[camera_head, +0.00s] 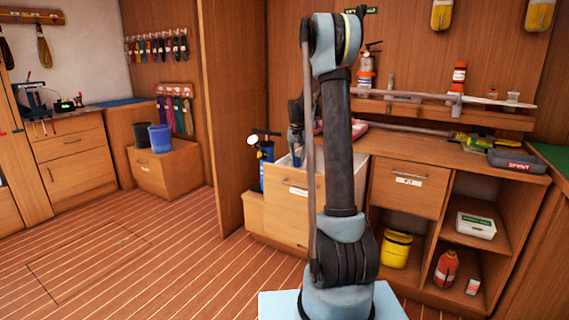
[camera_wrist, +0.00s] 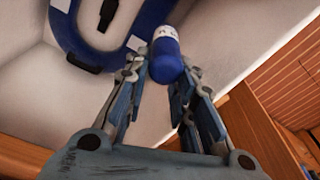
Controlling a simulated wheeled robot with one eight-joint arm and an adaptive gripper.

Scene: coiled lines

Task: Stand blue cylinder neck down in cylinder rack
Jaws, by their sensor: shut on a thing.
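In the wrist view my gripper (camera_wrist: 163,72) is shut on the blue cylinder (camera_wrist: 166,66), holding it between the fingertips. The cylinder has a rounded blue end towards the camera and a white band with dark marks at its far end. It is over the open, white-lined drawer (camera_wrist: 245,35). In the head view my gripper (camera_head: 296,138) is above the open drawer (camera_head: 285,194), partly hidden by my arm. The cylinder is too small to make out surely there. I cannot identify the cylinder rack for certain in either view.
A blue, ring-shaped item with a black strap (camera_wrist: 85,30) lies in the drawer, close to the cylinder. A blue pump (camera_head: 266,165) stands left of the drawer. The counter (camera_head: 430,155) holds a grey tray (camera_head: 516,161) at right. The floor (camera_head: 150,265) at left is clear.

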